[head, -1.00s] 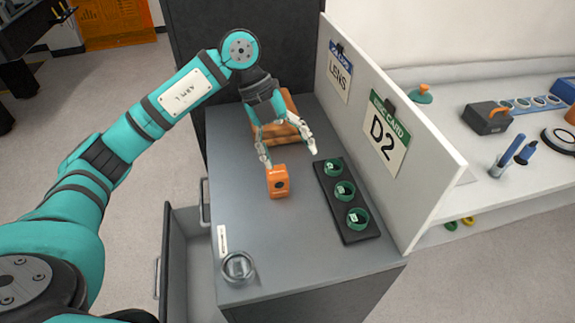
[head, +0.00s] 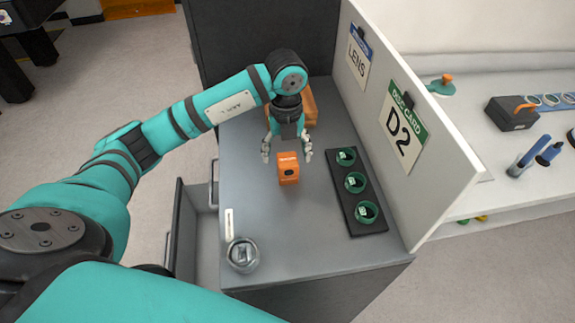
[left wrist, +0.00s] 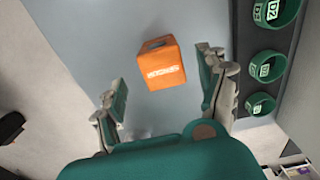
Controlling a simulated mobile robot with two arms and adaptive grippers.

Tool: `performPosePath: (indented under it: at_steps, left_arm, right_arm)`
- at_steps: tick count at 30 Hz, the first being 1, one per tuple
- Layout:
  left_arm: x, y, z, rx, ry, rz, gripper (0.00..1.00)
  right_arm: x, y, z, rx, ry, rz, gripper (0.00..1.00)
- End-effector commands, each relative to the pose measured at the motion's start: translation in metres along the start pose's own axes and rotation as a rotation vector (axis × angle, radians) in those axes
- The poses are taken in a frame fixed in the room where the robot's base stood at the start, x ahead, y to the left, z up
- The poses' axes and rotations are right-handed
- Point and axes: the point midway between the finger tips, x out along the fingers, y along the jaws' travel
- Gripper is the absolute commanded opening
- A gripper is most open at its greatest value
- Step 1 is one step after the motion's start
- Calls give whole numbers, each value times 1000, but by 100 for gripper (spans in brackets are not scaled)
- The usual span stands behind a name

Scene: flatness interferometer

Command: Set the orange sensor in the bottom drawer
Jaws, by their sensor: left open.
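The orange sensor (head: 288,169) is a small box standing on the grey cabinet top. It also shows in the left wrist view (left wrist: 161,64), just beyond the fingertips. My left gripper (head: 286,158) is open, its two fingers on either side of the sensor's far end and apart from it. In the left wrist view the gripper (left wrist: 170,95) is empty between its fingers. An open drawer (head: 196,225) juts out from the cabinet's left side; its inside is partly hidden by my arm. My right gripper is not in view.
A black tray (head: 366,228) with green rings stands right of the sensor, beside a white partition (head: 432,150) with cards. A glass jar (head: 242,254) stands at the near left corner. An orange object (head: 309,103) lies behind my gripper. Cabinet top around the sensor is mostly clear.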

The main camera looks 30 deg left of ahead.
Motion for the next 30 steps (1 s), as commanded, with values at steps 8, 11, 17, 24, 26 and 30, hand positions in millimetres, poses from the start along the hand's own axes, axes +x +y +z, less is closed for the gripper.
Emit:
performPosePath:
  at_steps: [8, 11, 17, 24, 26, 30]
  left_arm:
    - [29, -2, -1, -1, 5, 3, 75]
    - [45, -3, -1, 1, 4, 1, 75]
    - [54, -3, 0, 1, 0, -1, 75]
    - [54, -3, 0, 1, 0, -1, 62]
    - [54, -3, 0, 1, 0, -1, 54]
    - [54, -3, 0, 1, 0, -1, 36]
  right_arm:
    - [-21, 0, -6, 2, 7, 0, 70]
    - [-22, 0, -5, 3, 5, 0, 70]
    - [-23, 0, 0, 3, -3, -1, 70]
    - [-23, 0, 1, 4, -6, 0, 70]
    - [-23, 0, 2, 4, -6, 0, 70]
    - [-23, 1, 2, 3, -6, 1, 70]
